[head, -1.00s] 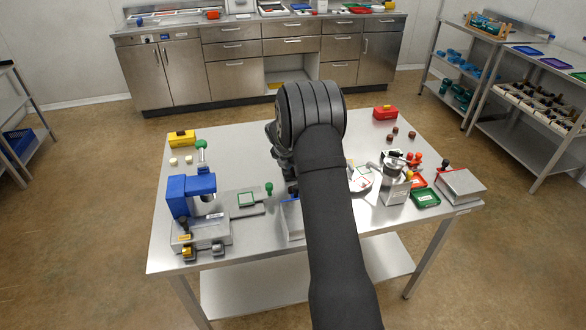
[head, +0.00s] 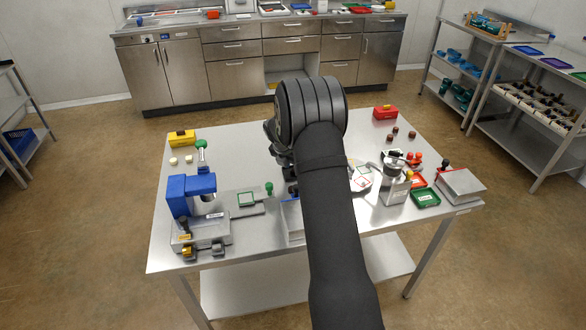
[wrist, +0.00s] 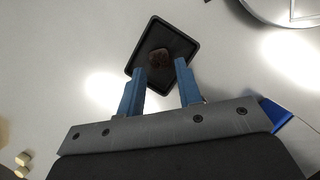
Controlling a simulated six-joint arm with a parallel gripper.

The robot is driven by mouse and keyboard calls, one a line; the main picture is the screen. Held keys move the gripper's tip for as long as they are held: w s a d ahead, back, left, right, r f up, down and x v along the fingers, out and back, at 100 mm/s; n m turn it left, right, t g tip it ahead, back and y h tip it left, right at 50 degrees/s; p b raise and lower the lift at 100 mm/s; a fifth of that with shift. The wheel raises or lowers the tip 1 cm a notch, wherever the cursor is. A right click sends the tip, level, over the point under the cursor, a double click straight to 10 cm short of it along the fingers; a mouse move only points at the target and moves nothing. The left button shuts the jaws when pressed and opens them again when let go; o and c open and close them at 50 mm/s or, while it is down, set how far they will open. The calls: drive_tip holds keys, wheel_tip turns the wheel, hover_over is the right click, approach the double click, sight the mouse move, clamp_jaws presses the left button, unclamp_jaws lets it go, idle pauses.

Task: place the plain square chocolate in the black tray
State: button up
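In the wrist view the black tray (wrist: 184,44) lies on the steel table, tilted in the picture. A dark brown chocolate (wrist: 158,58) is inside it, towards its left side; its exact outline and top are hard to make out. My gripper (wrist: 160,70) has two blue fingers, spread apart, with their tips at the tray's near edge. The chocolate shows beyond and between the tips, with no finger seen pressing on it. In the head view my arm hides the gripper and the black tray.
Several brown chocolates (head: 395,130) lie at the table's back right. Pale pieces (head: 189,159) lie at the left, near a yellow box (head: 182,138). A blue press (head: 192,195) stands front left. A metal grinder (head: 395,183) and a green tray (head: 426,198) are at the right.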

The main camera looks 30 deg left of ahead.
drive_tip(key=v, duration=1)
drive_tip(key=shift+f, duration=0.15)
drive_tip(key=x, duration=1.2)
drive_tip(key=shift+f, duration=0.2)
drive_tip(key=shift+r, duration=1.45)
